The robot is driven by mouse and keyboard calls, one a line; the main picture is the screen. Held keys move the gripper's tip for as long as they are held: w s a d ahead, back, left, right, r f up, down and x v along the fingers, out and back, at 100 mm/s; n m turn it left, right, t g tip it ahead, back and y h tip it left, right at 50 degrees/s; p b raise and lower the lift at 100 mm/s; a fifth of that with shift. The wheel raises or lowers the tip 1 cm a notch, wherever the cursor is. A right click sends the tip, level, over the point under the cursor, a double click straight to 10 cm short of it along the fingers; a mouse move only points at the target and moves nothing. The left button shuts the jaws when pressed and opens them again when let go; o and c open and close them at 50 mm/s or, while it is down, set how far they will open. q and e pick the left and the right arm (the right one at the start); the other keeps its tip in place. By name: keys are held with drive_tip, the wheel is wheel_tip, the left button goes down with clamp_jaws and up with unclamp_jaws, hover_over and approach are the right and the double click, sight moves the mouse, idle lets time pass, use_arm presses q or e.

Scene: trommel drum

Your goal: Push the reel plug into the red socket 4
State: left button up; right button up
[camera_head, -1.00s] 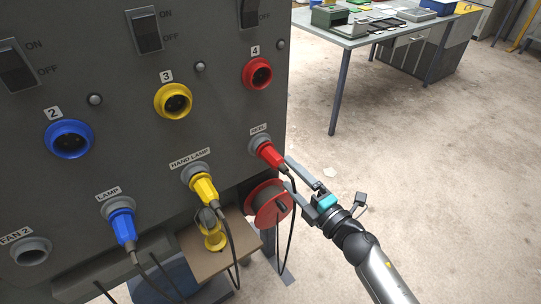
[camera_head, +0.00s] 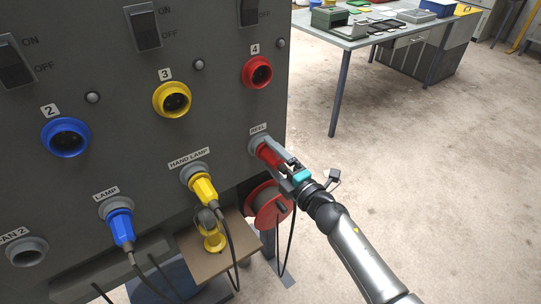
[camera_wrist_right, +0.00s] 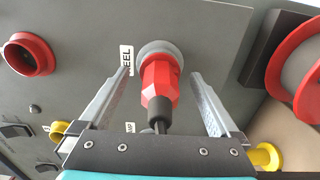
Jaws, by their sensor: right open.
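The red reel plug (camera_head: 267,154) sits in the grey holder labelled REEL on the panel. It also shows in the right wrist view (camera_wrist_right: 160,82), with its dark cable end toward me. The red socket 4 (camera_head: 257,72) is empty, above the plug, and shows at the left of the wrist view (camera_wrist_right: 28,55). My right gripper (camera_head: 277,155) is open, with one finger on each side of the plug; the wrist view shows gaps between fingers and plug (camera_wrist_right: 165,95). My left gripper is not in view.
The yellow hand lamp plug (camera_head: 203,188) and blue lamp plug (camera_head: 121,228) sit in holders to the left. A red cable reel (camera_head: 268,205) hangs below the reel plug. A table (camera_head: 350,38) stands at the back; floor to the right is clear.

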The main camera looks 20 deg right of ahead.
idle(0.9)
clamp_jaws()
idle(0.7)
drive_tip(key=shift+p+v, duration=0.55)
drive_tip(key=shift+v, duration=2.4)
drive_tip(key=shift+s, duration=0.15)
drive_tip(key=shift+v, duration=2.4)
drive_tip(key=shift+r, duration=0.1)
drive_tip(key=w+r+p, duration=0.2)
drive_tip(key=r+p, duration=0.7)
drive_tip(key=r, duration=0.1)
drive_tip(key=w+a+r+p, duration=0.1)
drive_tip(key=w+r+p, duration=0.1)
drive_tip(key=r+p, duration=0.6)
drive_tip(key=shift+r+p, duration=0.35)
drive_tip(key=shift+r, duration=0.65)
